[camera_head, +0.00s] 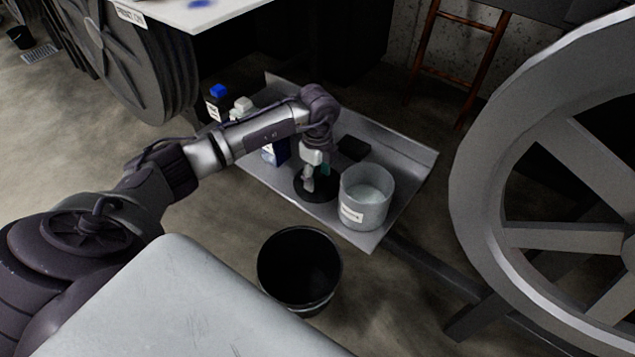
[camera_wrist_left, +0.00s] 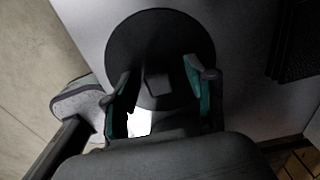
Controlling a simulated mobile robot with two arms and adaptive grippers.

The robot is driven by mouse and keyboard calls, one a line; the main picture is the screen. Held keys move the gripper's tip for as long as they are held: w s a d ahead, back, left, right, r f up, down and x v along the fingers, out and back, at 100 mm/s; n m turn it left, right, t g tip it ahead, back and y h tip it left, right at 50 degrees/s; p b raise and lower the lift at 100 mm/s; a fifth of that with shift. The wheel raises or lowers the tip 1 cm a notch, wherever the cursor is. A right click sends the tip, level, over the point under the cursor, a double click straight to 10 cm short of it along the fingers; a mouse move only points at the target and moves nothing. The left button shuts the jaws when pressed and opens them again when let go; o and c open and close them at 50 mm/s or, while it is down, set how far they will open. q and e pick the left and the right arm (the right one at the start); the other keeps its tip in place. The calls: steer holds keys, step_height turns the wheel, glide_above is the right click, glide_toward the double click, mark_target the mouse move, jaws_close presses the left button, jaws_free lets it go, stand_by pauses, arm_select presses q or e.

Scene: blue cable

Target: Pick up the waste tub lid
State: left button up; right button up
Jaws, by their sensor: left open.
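The waste tub lid is a round black disc (camera_head: 328,189) lying flat on the grey metal tray. It also shows in the left wrist view (camera_wrist_left: 128,45), with a small block-like knob (camera_wrist_left: 157,86) at its middle. My left gripper (camera_head: 309,184) points down over the lid. In the left wrist view the open fingers (camera_wrist_left: 158,78) stand on either side of the knob; I cannot tell whether they touch it. An open black tub (camera_head: 299,266) stands on the floor in front of the tray. My right gripper is not in view.
A translucent white bucket (camera_head: 366,197) with a label stands close to the lid's right. A dark block (camera_head: 353,148) lies behind. Bottles (camera_head: 218,102) stand at the tray's left end. A large spoked wheel (camera_head: 510,200) fills the right side.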

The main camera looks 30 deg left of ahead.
arm_select(q)
jaws_close()
steer(key=shift+r, duration=0.1)
stand_by(0.3)
